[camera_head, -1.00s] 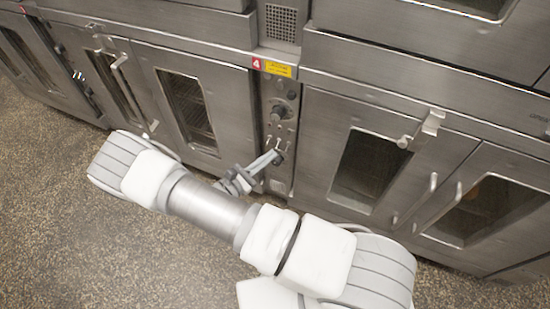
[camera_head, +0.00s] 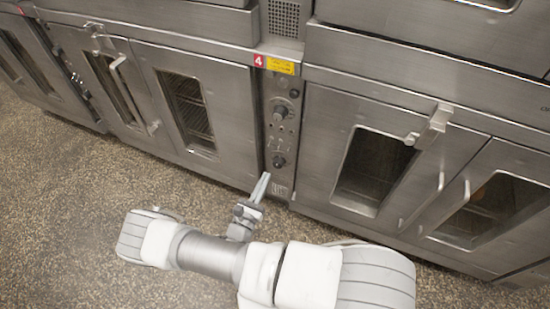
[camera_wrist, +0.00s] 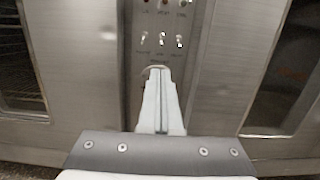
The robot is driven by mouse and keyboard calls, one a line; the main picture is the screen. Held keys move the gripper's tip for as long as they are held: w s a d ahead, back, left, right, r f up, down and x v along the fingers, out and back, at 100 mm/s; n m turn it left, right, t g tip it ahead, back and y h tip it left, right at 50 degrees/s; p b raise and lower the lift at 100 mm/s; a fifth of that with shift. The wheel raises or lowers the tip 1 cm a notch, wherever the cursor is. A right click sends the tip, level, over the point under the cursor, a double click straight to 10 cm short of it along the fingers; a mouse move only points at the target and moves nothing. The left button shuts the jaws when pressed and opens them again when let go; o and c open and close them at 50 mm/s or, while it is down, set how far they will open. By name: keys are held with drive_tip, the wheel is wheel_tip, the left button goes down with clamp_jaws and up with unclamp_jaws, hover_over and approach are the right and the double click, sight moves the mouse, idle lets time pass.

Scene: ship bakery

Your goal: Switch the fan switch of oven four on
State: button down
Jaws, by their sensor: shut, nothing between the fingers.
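The control panel (camera_head: 282,120) of oven four stands below a red label with a 4 (camera_head: 259,60). It carries knobs and a row of small toggle switches (camera_head: 278,144). In the wrist view three toggles (camera_wrist: 161,39) sit in a row above my fingertips, under a row of small labelled fittings. The labels are too blurred to tell which is the fan switch, and the toggle positions are unclear. My gripper (camera_head: 265,177) is shut and empty, below and in front of the panel's lower knob (camera_head: 279,161). In the wrist view its fingers (camera_wrist: 158,75) point at the panel below the toggles.
Steel oven doors with windows flank the panel on the left (camera_head: 200,110) and right (camera_head: 375,165). A door latch (camera_head: 430,130) sticks out at the right, and a long handle (camera_head: 125,85) at the left. The speckled floor (camera_head: 60,200) in front is clear.

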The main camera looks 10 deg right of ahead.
sight(281, 146)
drive_tip(key=b+x, duration=0.2)
drive_tip(key=x, duration=0.8)
drive_tip(key=shift+a+r+p, duration=0.15)
drive_tip(key=shift+r+p, duration=0.05)
drive_tip(key=shift+p, duration=0.15)
drive_tip(key=shift+s, duration=0.1)
